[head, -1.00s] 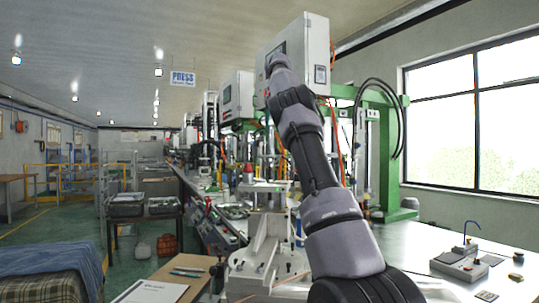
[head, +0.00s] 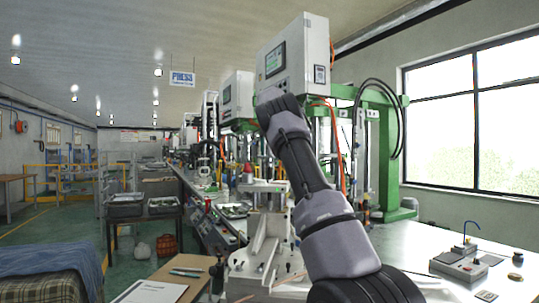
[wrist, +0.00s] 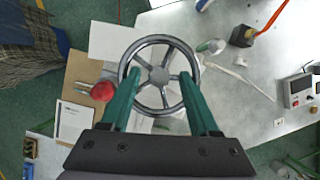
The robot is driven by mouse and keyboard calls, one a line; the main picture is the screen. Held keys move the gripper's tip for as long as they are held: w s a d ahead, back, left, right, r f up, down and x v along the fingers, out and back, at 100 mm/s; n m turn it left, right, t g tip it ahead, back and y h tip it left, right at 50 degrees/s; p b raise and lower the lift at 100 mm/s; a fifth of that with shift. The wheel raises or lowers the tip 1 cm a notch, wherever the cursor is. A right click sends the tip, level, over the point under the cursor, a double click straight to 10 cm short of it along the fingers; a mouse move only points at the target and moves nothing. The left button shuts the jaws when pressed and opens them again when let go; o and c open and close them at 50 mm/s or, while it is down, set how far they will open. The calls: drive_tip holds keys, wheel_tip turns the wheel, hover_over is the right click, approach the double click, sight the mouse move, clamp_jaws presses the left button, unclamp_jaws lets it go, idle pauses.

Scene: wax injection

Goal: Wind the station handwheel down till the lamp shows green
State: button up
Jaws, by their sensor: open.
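The handwheel (wrist: 147,43), a dark metal ring with several spokes and a pale hub, is in the middle of the wrist view. My gripper (wrist: 160,74) is open, its two green fingers apart over the wheel, one on each side of the hub. I cannot tell whether they touch it. A red round part (wrist: 102,91), possibly the lamp, shows just left of the wheel; a red dome (head: 248,168) also shows in the head view. I see no clear green glow on either. The wheel and gripper are not visible in the head view, where my arm blocks part of the station.
A grey cabinet with a screen (head: 295,58) hangs on the green press frame (head: 388,150). A clipboard sheet (wrist: 73,121) lies left of the wheel. A small control box (wrist: 300,90) stands at the right. The grey bench (head: 400,255) has bare room.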

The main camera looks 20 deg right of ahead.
drive_tip(key=shift+f, duration=0.2)
clamp_jaws()
drive_tip(key=shift+d+n, duration=0.1)
drive_tip(key=shift+n, duration=0.3)
drive_tip(key=n+y, duration=0.2)
drive_tip(key=n, duration=0.2)
drive_tip(key=shift+d+n, duration=0.1)
drive_tip(key=shift+n, duration=0.2)
drive_tip(key=n+y, duration=0.1)
drive_tip(key=n, duration=0.3)
drive_tip(key=shift+d+n+y, duration=0.1)
drive_tip(key=shift+n+y, duration=0.2)
drive_tip(key=shift+y, duration=0.1)
drive_tip(key=shift+n, duration=0.5)
